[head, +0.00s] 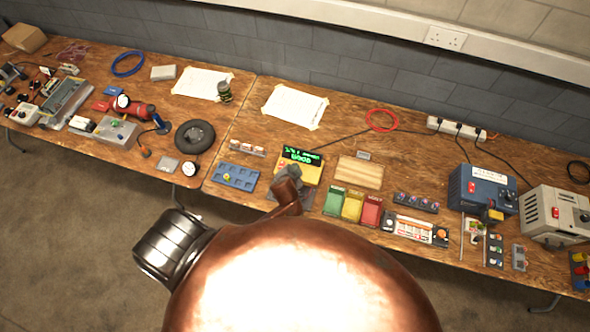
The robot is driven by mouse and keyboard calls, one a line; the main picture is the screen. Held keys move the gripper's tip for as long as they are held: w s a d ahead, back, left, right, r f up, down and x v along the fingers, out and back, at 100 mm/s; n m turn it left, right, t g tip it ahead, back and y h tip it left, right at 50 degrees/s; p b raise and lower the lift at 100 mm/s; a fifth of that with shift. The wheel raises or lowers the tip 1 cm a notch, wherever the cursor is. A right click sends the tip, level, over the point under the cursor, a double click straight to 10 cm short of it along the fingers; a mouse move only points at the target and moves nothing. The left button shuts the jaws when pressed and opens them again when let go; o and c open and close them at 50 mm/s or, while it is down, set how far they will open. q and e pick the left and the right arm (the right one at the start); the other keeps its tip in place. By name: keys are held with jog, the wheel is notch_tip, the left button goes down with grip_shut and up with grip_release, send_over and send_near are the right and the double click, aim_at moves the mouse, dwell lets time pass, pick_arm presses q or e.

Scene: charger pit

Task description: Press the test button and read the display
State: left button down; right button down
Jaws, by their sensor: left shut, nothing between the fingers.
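The yellow tester (312,172) stands on the wooden bench near the middle of the head view. Its dark display (301,156) is lit with green characters in two lines; the lower line looks like "GOOD", and the upper line is too small to read surely. My left gripper (295,173) is shut and empty, over the front left part of the tester. It hides that part of the tester, and no test button can be made out. I cannot tell whether the fingertips touch the tester. My right gripper is not in view.
A blue tray (238,183) lies left of the tester. Green, yellow and red bins (352,207) and a wooden block (360,172) stand to its right. A blue power unit (482,190) is further right. A taped paper sheet (294,107) lies behind.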

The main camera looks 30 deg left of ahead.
pick_arm(q)
jog(key=shift+f, duration=0.4)
dwell(0.5)
jog(key=shift+r, duration=0.1)
jog(key=shift+r+p, duration=0.75)
notch_tip(320, 180, up, 5)
jog(key=p, duration=0.5)
dwell(0.4)
dwell(0.5)
